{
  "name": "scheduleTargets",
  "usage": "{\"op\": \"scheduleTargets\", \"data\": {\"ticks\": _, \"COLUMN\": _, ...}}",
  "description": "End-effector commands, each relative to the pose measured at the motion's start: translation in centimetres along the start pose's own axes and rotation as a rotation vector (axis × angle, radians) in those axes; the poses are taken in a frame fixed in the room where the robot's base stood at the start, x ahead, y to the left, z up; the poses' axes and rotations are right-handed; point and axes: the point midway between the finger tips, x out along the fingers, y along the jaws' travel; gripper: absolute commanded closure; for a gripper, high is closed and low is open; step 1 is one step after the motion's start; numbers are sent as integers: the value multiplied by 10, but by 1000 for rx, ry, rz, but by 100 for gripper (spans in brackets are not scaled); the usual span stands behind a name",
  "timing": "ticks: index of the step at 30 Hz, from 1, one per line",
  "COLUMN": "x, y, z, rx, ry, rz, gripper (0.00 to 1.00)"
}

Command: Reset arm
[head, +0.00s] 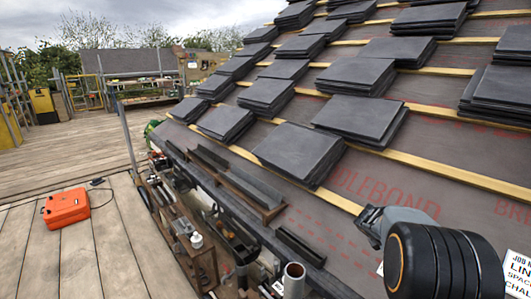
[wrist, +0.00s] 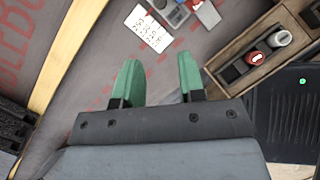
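My gripper (wrist: 158,75) shows in the wrist view with two green fingertips spread apart. The space between them is empty, and grey roof underlay shows beyond. In the head view, part of my arm (head: 440,260) is at the lower right, above the lower roof edge. I cannot make out the fingers there.
Stacks of dark tiles (head: 300,152) lie on wooden battens (head: 415,163) across the roof. A wooden tool rack (head: 172,222) runs along the eave. An orange case (head: 66,208) sits on the deck. A white printed card (wrist: 149,27) lies ahead of the fingers. The left deck is mostly clear.

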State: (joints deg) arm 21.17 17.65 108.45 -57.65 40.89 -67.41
Motion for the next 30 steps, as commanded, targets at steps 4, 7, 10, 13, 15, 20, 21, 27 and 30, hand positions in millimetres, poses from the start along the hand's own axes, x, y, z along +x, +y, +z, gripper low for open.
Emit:
{"op": "scheduleTargets", "data": {"ticks": 4, "x": -113, "y": -5, "z": 21, "rx": 337, "ry": 107, "rz": 4, "gripper": 63}}
{"op": "scheduleTargets", "data": {"ticks": 7, "x": -188, "y": -20, "z": 22, "rx": 618, "ry": 217, "rz": -32, "gripper": 63}}
{"op": "scheduleTargets", "data": {"ticks": 10, "x": -253, "y": -40, "z": 19, "rx": 878, "ry": 329, "rz": -96, "gripper": 63}}
{"op": "scheduleTargets", "data": {"ticks": 13, "x": -308, "y": -60, "z": 15, "rx": 1103, "ry": 432, "rz": -183, "gripper": 63}}
{"op": "scheduleTargets", "data": {"ticks": 15, "x": -338, "y": -74, "z": 11, "rx": 1230, "ry": 494, "rz": -250, "gripper": 63}}
{"op": "scheduleTargets", "data": {"ticks": 20, "x": -386, "y": -98, "z": 3, "rx": 1434, "ry": 594, "rz": -392, "gripper": 63}}
{"op": "scheduleTargets", "data": {"ticks": 21, "x": -394, "y": -102, "z": 2, "rx": 1467, "ry": 610, "rz": -420, "gripper": 63}}
{"op": "scheduleTargets", "data": {"ticks": 27, "x": -411, "y": -113, "z": -6, "rx": 1549, "ry": 646, "rz": -497, "gripper": 63}}
{"op": "scheduleTargets", "data": {"ticks": 30, "x": -412, "y": -114, "z": -7, "rx": 1557, "ry": 649, "rz": -505, "gripper": 63}}
